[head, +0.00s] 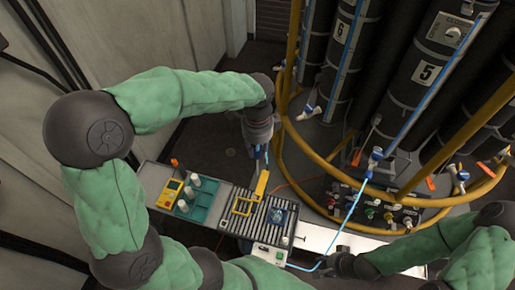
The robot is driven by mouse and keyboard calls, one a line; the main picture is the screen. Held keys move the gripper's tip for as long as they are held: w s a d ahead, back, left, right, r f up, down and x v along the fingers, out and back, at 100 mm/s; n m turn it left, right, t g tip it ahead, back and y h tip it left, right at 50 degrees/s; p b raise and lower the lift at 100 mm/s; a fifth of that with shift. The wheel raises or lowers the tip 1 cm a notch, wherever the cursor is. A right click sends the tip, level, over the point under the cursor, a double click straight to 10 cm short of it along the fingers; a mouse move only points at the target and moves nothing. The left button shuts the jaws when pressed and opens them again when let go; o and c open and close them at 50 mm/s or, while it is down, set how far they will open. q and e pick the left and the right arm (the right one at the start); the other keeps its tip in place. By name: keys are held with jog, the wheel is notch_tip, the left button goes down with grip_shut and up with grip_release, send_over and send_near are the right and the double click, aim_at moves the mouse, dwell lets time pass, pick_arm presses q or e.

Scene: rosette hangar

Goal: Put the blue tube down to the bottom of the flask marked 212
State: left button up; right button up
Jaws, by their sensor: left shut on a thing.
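The light blue tube (351,207) hangs from the valve at the right and curves down to the front edge of the ribbed platform, near my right gripper. My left gripper (262,160) points down over the platform's back edge and is shut, seemingly on an upright yellow piece (262,184) under its fingers. Blue also shows at its fingers. My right gripper (336,265) is dark and low at the bottom, beside the tube; its fingers are too unclear to tell if they hold it. I cannot make out a flask or the marking 212.
A white surface (330,240) lies right.

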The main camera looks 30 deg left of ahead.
pick_arm(q)
jog(key=shift+f, duration=0.1)
jog(key=w+d+f+m+b, duration=0.2)
jog(key=f+b, duration=0.5)
jog(key=f, duration=0.4)
jog(key=w+d+f+m+b, duration=0.2)
jog(key=f+b, duration=0.5)
jog(key=f, duration=0.5)
jog(key=w+d+f+m+b, duration=0.2)
jog(key=d+f+m+b, duration=0.2)
jog(key=f, duration=0.7)
jog(key=m+b, duration=0.1)
jog(key=b, duration=0.1)
jog(key=shift+f+b, duration=0.2)
jog(key=shift+b, duration=0.2)
jog(key=shift+f, duration=0.15)
jog(key=shift+f, duration=0.35)
